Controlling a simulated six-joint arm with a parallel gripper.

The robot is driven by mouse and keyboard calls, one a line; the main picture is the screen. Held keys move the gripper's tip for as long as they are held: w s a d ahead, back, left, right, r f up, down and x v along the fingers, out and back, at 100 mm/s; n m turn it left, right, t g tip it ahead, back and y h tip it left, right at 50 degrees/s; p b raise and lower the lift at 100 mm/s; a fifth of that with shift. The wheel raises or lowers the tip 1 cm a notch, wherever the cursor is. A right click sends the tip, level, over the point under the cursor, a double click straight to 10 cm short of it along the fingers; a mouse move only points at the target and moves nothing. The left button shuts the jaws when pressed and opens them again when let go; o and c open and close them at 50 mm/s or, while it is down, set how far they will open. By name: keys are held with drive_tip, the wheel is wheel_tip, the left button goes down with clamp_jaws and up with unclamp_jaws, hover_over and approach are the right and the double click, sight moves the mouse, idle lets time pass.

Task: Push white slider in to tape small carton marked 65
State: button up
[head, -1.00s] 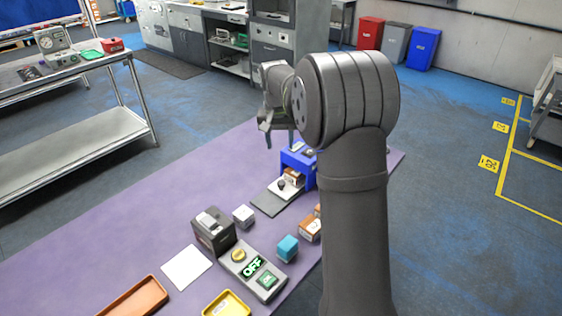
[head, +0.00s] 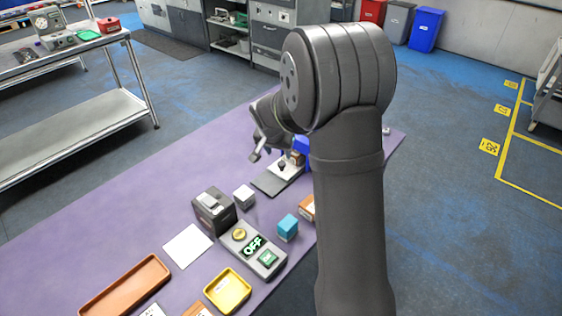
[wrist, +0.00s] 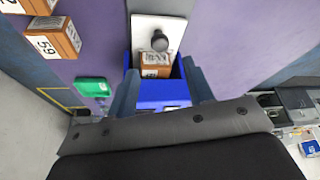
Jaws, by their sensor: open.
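The white slider (head: 287,170) with a dark round knob lies in front of the blue taping machine (head: 302,147); both also show in the wrist view, the slider (wrist: 146,28) above the blue machine (wrist: 160,95). A small brown carton (wrist: 156,62) sits on the slider between the knob and the machine; its marking is too small to read. My gripper (head: 256,148) is open above and beside the machine. In the wrist view its two fingers (wrist: 160,80) stand apart over the machine, with nothing gripped. My arm hides part of the machine in the head view.
Brown cartons stand left in the wrist view, one with a number label (wrist: 55,38), near a green item (wrist: 93,87). In the head view are a white box (head: 243,196), a blue cube (head: 287,227), a dark scanner-like unit (head: 213,210) and trays. The purple mat's left is clear.

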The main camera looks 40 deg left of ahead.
sight(282, 163)
drive_tip(key=x, duration=0.8)
drive_tip(key=shift+w, duration=0.1)
clamp_jaws()
